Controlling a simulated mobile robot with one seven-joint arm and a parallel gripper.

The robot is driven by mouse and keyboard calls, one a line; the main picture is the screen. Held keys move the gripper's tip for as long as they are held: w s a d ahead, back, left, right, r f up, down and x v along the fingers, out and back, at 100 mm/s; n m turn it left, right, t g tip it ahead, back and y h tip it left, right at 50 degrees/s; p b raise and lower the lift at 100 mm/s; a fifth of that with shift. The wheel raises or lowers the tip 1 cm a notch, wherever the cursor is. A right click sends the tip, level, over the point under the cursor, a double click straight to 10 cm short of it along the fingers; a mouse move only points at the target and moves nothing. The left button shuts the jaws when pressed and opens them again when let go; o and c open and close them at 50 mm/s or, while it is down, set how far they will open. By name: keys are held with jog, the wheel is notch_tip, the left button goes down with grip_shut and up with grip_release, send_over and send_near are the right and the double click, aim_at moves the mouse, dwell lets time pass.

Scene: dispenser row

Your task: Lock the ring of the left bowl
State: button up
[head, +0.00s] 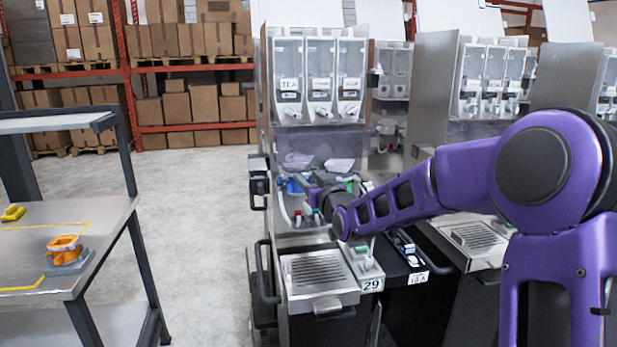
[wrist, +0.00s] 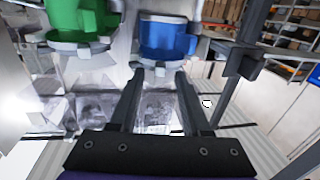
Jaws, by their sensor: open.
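The blue bowl (wrist: 168,38) has a pale grey notched ring (wrist: 160,63) around its near edge in the wrist view. In the head view a blue part (head: 293,187) shows at the left of the machine front. A green bowl (wrist: 82,18) with its own grey ring (wrist: 70,42) is left of the blue one in the wrist view. My gripper (wrist: 159,74) is open and empty, its two fingertips just short of the blue bowl's ring, one toward each side. Contact cannot be told. In the head view my wrist hides much of the bowls. The ring's lock state is unclear.
The machine has clear hoppers (head: 320,85) above and a drip tray (head: 318,268) below. A dark side bracket (wrist: 238,62) stands right of the blue bowl in the wrist view. A bench (head: 110,232) at left carries an orange part (head: 65,246). Floor (head: 205,210) between is free.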

jog(key=shift+w+a, duration=0.15)
jog(key=shift+w, duration=0.1)
grip_shut()
